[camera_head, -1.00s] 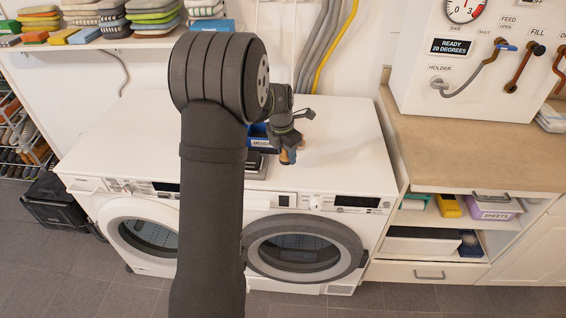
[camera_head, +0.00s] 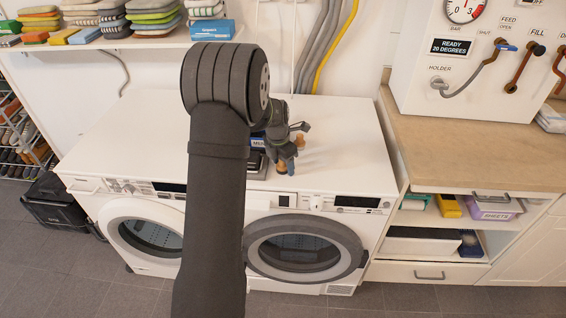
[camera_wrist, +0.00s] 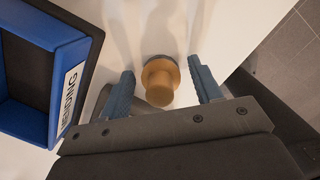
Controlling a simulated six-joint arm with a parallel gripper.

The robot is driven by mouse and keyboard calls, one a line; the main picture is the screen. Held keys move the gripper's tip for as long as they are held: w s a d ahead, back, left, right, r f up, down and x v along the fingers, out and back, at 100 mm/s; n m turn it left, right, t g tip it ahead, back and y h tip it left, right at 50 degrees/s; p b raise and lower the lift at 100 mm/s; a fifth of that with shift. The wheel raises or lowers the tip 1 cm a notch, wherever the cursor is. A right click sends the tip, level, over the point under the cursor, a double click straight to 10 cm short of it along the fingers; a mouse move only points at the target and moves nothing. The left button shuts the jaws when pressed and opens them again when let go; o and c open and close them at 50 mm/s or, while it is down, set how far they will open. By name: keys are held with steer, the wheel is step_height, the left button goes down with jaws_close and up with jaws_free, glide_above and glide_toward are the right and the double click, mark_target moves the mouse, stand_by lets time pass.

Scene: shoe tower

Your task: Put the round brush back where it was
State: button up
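The round brush (camera_wrist: 160,82) has a turned wooden handle and a dark round base. In the wrist view it stands on the white machine top between the two blue fingers of my gripper (camera_wrist: 161,68). The fingers are apart, with a gap on each side of the handle. In the head view my gripper (camera_head: 289,162) is low over the right part of the machine top. Small wooden-coloured parts show around its fingers there; which one is the brush is hard to tell.
A blue bin labelled MENDING (camera_wrist: 28,118) stands left of the fingers in the wrist view. The white machine top (camera_head: 345,150) is clear to the right. A wooden counter (camera_head: 450,150) with a control panel stands further right. A shelf of folded cloths hangs at the back left.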

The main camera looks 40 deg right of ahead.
mark_target(279, 167)
step_height(279, 167, up, 12)
steer(key=a, duration=0.1)
steer(key=shift+a+r, duration=0.15)
steer(key=shift+a, duration=0.25)
stand_by(0.5)
steer(key=f, duration=0.4)
steer(key=d+f, duration=0.1)
steer(key=f, duration=0.3)
steer(key=d+f, duration=0.1)
steer(key=f, duration=0.3)
steer(key=shift+a+r, duration=0.1)
steer(key=shift+r, duration=1.9)
steer(key=shift+f, duration=0.1)
